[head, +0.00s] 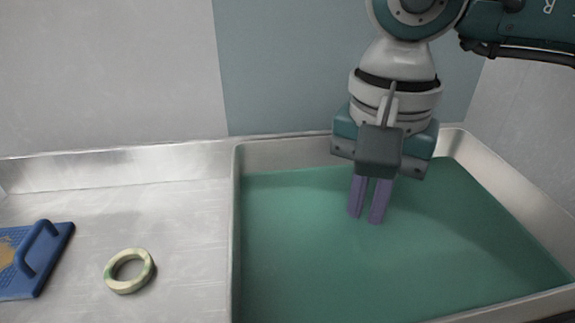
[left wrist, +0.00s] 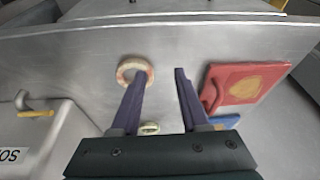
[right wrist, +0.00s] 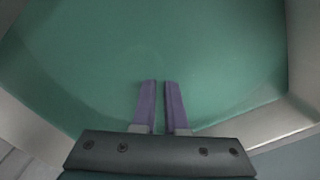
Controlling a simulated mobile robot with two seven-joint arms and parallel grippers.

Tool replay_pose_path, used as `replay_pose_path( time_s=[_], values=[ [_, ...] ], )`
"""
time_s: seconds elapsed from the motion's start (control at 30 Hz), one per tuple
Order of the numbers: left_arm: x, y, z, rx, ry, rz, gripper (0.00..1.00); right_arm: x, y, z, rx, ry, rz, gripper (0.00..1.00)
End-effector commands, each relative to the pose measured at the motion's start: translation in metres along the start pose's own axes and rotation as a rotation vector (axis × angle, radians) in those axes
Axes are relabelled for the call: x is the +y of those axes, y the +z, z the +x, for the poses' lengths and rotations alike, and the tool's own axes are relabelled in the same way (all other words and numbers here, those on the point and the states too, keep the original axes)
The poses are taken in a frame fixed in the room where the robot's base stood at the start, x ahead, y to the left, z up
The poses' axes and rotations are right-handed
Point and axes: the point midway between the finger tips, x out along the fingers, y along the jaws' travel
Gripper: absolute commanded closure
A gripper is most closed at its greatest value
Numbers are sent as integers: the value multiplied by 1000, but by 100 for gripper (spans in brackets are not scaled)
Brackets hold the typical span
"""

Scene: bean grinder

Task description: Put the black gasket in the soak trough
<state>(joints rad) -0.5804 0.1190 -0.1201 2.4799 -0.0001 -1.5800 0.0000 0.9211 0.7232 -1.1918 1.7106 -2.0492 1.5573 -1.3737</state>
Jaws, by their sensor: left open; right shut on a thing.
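I see no black gasket in any view. The steel-walled trough with a flat green inside (head: 300,240) fills the right half of the head view, and its green also fills the right wrist view (right wrist: 200,50). My right gripper (head: 367,220) points down into this trough, its purple fingers close together. They show in the right wrist view (right wrist: 159,82) with a narrow gap; what they hold cannot be made out. My left gripper (left wrist: 160,75) is open and empty above the steel counter, outside the head view.
A cream ring (head: 130,271) and a blue pad with a handle (head: 36,262) lie on the counter left of the trough. The left wrist view adds a pinkish ring (left wrist: 135,71), a red pad (left wrist: 240,85) and a yellow lever (left wrist: 36,113). Bare counter surrounds the cream ring.

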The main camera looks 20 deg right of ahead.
Motion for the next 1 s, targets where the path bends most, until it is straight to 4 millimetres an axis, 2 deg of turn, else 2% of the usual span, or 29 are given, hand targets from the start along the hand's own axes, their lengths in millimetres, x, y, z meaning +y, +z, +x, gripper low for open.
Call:
replay_pose_path(
  time_s=[0.1,0.2,0.63,0.67,0.9,1.0],
  values=[
    [0,1,2,0,0,0,55,1,1,21,-3,5,0,100],
    [0,1,2,0,0,0,55,1,1,34,-2,4,1,100],
    [0,2,7,0,-1,0,55,0,0,41,0,1,0,100],
    [0,2,6,0,-1,0,55,0,0,40,0,1,0,88],
    [0,2,5,0,-1,1,55,0,0,39,0,2,0,60],
    [0,2,5,0,-1,1,55,0,0,39,0,2,0,60]
  ],
)
